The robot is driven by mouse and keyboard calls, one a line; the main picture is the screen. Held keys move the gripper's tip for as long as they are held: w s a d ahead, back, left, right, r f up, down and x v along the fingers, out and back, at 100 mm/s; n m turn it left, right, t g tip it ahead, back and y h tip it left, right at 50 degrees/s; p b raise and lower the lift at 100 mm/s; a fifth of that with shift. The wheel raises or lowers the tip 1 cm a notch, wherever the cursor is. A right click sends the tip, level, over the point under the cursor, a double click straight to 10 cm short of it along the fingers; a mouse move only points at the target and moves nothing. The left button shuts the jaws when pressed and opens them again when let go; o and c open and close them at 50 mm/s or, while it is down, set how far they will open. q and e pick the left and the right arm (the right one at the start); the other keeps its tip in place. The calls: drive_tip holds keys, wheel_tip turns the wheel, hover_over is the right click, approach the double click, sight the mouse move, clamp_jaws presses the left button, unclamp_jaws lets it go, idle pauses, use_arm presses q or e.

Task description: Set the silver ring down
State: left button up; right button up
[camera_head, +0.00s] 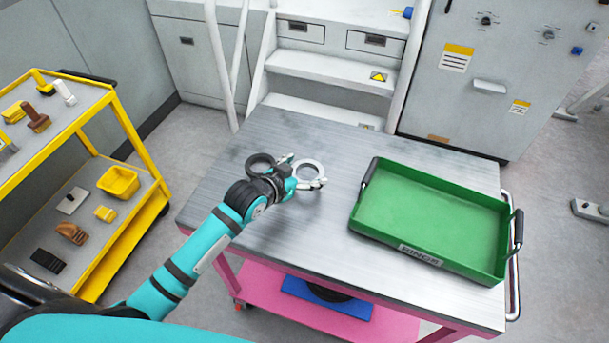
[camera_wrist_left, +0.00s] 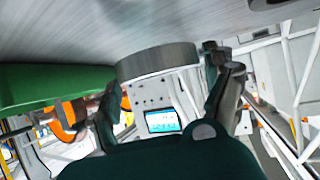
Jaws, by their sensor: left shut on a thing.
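The silver ring (camera_head: 313,161) is at the left gripper, over the grey metal table, left of the green tray. My left gripper (camera_head: 304,183) is shut on the silver ring. In the left wrist view the ring (camera_wrist_left: 158,63) shows as a grey band between the two fingers (camera_wrist_left: 160,95), close to the table surface. I cannot tell whether it touches the table. A dark ring (camera_head: 259,161) lies on the table just left of the gripper, partly hidden by it. The green tray (camera_head: 377,200), labelled RINGS, looks empty. My right gripper is out of view.
The metal table (camera_head: 270,130) is bare behind and in front of the gripper. A yellow cart (camera_head: 150,205) with several small items stands to the left. White steps (camera_head: 330,70) and a grey cabinet (camera_head: 485,90) stand behind the table. A pink lower shelf (camera_head: 270,295) holds a blue item.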

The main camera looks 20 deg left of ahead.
sight(305, 179)
use_arm(q)
drive_tip(key=shift+w, duration=0.5)
wheel_tip(305, 179, down, 3)
drive_tip(key=shift+r+p, duration=0.15)
drive_tip(key=shift+p, duration=0.2)
drive_tip(key=shift+f, duration=0.55)
drive_tip(key=o, duration=1)
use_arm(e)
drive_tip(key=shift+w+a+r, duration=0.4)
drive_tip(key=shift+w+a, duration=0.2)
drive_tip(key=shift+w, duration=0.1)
